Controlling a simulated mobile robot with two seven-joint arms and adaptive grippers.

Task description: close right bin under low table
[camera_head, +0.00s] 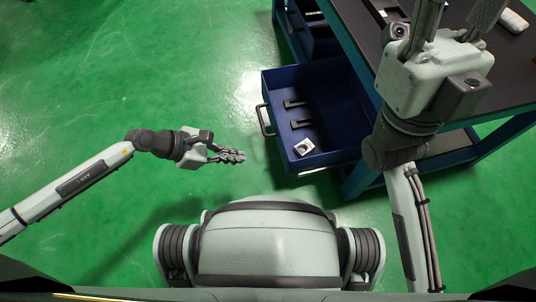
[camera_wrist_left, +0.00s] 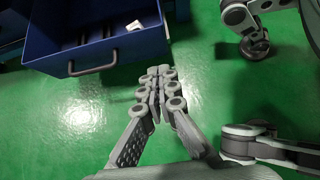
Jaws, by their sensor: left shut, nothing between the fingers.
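The right bin (camera_head: 284,104) is a blue open-topped drawer. It is pulled out from under the low table (camera_head: 352,52), and its dark handle (camera_head: 264,120) faces left. My left gripper (camera_head: 240,156) is shut and empty over the floor, just left of the bin's near corner and apart from it. In the left wrist view the shut fingers (camera_wrist_left: 160,72) are close to the bin's front wall (camera_wrist_left: 130,52), with the handle (camera_wrist_left: 93,68) to their left. My right gripper (camera_head: 462,12) is over the table with its fingers spread; their tips are cut off at the top edge.
Inside the bin are two dark pieces and a small white item (camera_head: 304,146). Another blue bin (camera_head: 312,42) sits farther along the table. A white object (camera_head: 514,20) lies on the tabletop. The green floor left of the bin is clear.

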